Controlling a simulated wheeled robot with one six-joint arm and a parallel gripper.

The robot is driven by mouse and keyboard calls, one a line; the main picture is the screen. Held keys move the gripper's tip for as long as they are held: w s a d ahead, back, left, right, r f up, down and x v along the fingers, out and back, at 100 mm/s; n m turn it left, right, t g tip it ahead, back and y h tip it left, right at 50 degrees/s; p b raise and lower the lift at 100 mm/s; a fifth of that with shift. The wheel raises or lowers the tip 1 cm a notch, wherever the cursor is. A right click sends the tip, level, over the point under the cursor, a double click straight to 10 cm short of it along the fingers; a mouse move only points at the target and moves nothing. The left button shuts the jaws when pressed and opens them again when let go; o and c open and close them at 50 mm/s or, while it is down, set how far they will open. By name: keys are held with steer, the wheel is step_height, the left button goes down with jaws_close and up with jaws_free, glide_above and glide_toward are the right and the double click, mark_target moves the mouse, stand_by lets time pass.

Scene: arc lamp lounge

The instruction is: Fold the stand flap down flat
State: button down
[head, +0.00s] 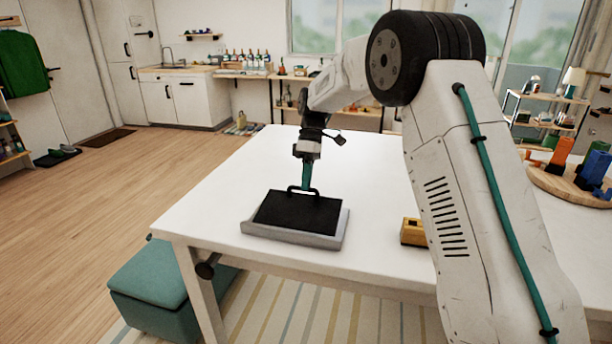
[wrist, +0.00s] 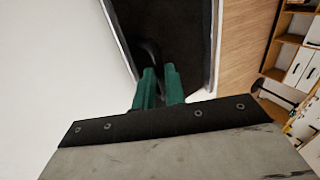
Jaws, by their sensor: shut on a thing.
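The stand flap (head: 296,215) is a black panel with a dark bar handle (head: 291,189) at its far edge. It lies on or just above a light grey base (head: 290,241) on the white table and looks nearly flat; I cannot tell whether a small gap remains beneath. My gripper (head: 306,187), with green fingers, reaches down from above and is shut on the handle. In the wrist view the green fingers (wrist: 160,75) close around the dark handle, in front of the black flap (wrist: 185,30). The part of the handle between the fingers is hidden.
A small yellow block (head: 412,232) with a dark top sits right of the base, close to my arm. A round wooden tray (head: 560,187) with coloured items is at the far right. The white table (head: 210,190) is clear left of the base. A teal stool (head: 160,280) stands below.

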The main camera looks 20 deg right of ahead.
mark_target(307, 197)
steer(key=shift+w+d+f+g+y, duration=0.2)
steer(key=shift+w+f+g+y, duration=0.15)
steer(key=shift+f, duration=0.35)
steer(key=shift+w+d+f, duration=0.15)
steer(key=shift+w+f, duration=0.05)
steer(key=shift+f, duration=0.45)
steer(key=c, duration=1.5)
jaws_free()
steer(key=shift+w+d+f, duration=0.1)
steer(key=shift+d, duration=0.05)
steer(key=shift+o, duration=0.2)
steer(key=shift+r, duration=0.2)
steer(key=v, duration=0.7)
steer(key=shift+r, duration=0.25)
